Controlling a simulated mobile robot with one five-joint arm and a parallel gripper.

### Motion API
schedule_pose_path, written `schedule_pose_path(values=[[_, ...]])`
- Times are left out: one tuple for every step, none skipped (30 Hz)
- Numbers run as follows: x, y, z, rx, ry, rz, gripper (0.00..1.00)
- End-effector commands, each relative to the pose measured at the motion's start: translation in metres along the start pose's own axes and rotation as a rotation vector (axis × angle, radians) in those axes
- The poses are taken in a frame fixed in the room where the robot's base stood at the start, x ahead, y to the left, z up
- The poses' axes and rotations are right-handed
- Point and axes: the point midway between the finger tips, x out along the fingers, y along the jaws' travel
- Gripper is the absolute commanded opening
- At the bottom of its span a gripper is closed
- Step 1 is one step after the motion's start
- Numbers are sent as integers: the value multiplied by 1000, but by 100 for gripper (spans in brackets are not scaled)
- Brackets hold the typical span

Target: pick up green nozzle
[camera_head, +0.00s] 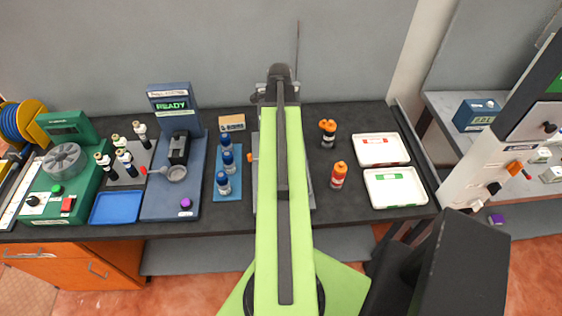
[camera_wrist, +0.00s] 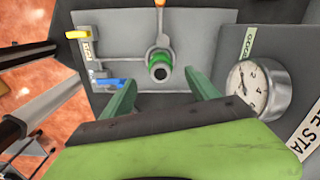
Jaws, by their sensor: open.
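The green nozzle (camera_wrist: 160,65) shows in the wrist view as a green ring around a dark round opening. It sits on a grey metal panel (camera_wrist: 205,20), just ahead of my gripper. My gripper (camera_wrist: 160,77) is open, with one finger to the left of the nozzle and one to the right. Both fingers look apart from it, and nothing is between them. In the head view my arm covers the middle of the bench, and I cannot make out the nozzle there.
A pressure gauge (camera_wrist: 258,88) stands close to the right of my gripper. A yellow lever (camera_wrist: 78,34) and a blue lever (camera_wrist: 109,82) are at the left. Orange-topped bottles (camera_head: 339,175) and white trays (camera_head: 396,188) stand right of my arm, and blue-capped bottles (camera_head: 224,183) left.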

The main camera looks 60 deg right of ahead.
Motion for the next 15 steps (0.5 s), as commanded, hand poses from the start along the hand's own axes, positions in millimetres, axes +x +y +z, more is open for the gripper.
schedule_pose_path(values=[[21, 0, 0, -1, 0, 0, 69], [27, 0, 0, -1, 0, 0, 69], [34, 0, 0, -1, 0, 0, 69], [39, 0, 0, -1, 0, 0, 69], [42, 0, 0, -1, 0, 0, 69], [44, 0, 0, -1, 0, 0, 69], [45, 0, 0, -1, 0, 0, 69], [45, 0, 0, -1, 0, 0, 69], [44, 0, 0, -1, 0, 0, 69], [43, 0, 0, -2, 0, 0, 69], [43, 0, 0, -2, 0, 0, 69], [44, 0, 0, -2, 0, 0, 69], [46, 0, 0, -2, 0, 0, 69], [50, 0, 0, -2, 0, 0, 69], [55, 0, -1, -2, 0, 0, 69]])
